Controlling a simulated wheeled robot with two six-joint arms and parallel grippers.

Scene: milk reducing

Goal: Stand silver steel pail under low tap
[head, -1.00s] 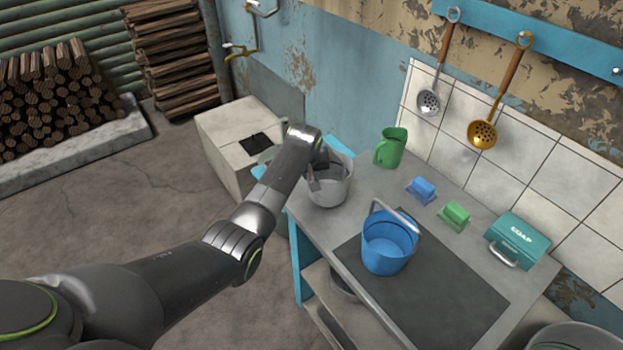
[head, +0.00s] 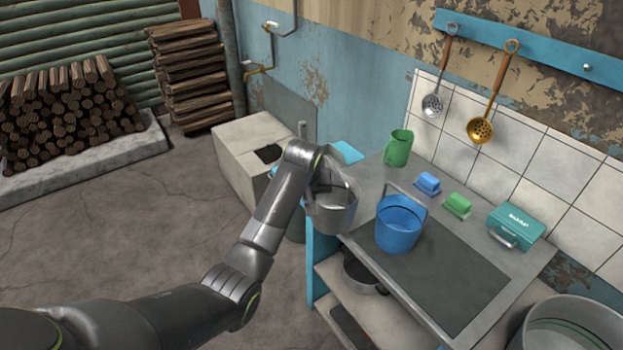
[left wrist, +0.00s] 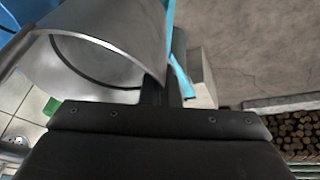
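The silver steel pail (head: 332,212) hangs at the left end of the counter in the head view, seeming raised and a little tilted. My left gripper (head: 322,180) is at its upper wall and appears shut on it; the fingertips are partly hidden. In the left wrist view the pail's open mouth and wall (left wrist: 110,45) fill the upper left, with the dark fingers (left wrist: 163,92) at its wall. A low brass tap (head: 258,70) is on the back wall, far from the pail. My right gripper is not in view.
A pale concrete block (head: 240,142) stands on the floor near the tap. Firewood (head: 70,112) is stacked at left; the floor (head: 150,220) is clear.

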